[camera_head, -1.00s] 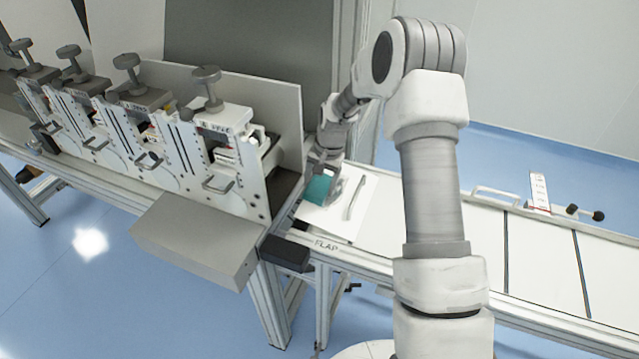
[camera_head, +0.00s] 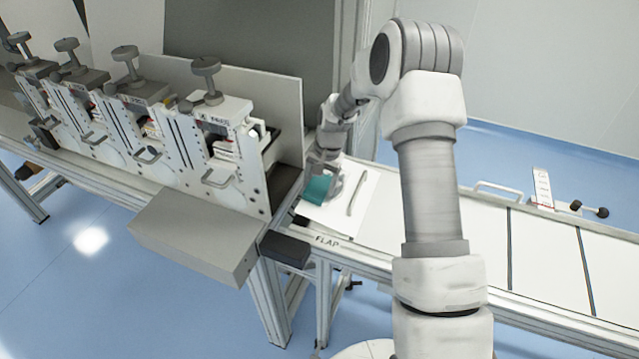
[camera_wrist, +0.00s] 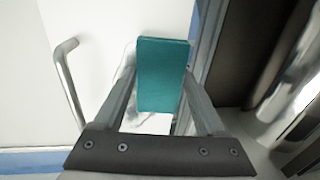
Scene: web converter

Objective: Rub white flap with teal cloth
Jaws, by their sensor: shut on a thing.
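The teal cloth (camera_head: 316,188) shows as a folded rectangular pad at the white flap. My gripper (camera_head: 326,172) is shut on it. In the wrist view the teal cloth (camera_wrist: 162,75) lies between the two fingers of my gripper (camera_wrist: 160,95). The white flap (camera_head: 340,220) is the pale panel at the near end of the white line, with a metal handle (camera_head: 356,194) on it and the word FLAP at its front edge. The cloth is over the left part of the flap, left of the handle. Whether it touches the surface I cannot tell for certain.
Several white units with grey knobs (camera_head: 205,68) stand to the left, with a grey box (camera_head: 195,235) in front. A dark block (camera_head: 285,249) sits at the flap's front left corner. In the wrist view the handle (camera_wrist: 66,80) stands left of the cloth.

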